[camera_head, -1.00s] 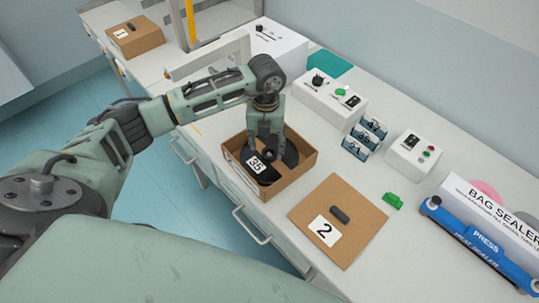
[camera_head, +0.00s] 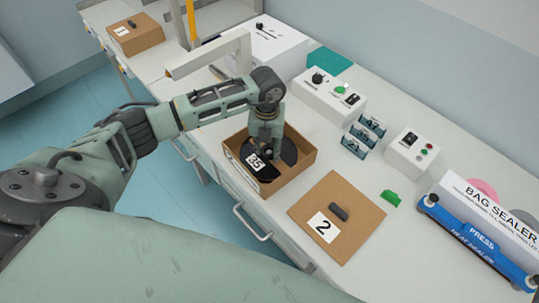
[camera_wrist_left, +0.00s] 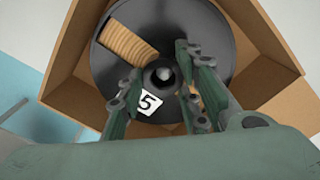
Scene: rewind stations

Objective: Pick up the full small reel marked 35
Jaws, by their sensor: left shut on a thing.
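The black reel (camera_head: 285,153) with a white label reading 35 is in an open cardboard box (camera_head: 295,179) on the bench. My left gripper (camera_head: 266,143) points down into the box and is shut on the reel near its middle. In the left wrist view the reel (camera_wrist_left: 112,72) fills the box opening. Brown wound material shows through its window, and the label is partly covered. The gripper's fingers (camera_wrist_left: 160,77) sit around the central hub. I cannot tell whether the reel is clear of the box floor. My right gripper is not in view.
Small blue-grey holders (camera_head: 363,137), control boxes (camera_head: 330,97) and a blue bag sealer (camera_head: 475,245) stand beyond. A white frame (camera_head: 210,57) rises behind the arm. A box marked 1 (camera_head: 135,38) is far left.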

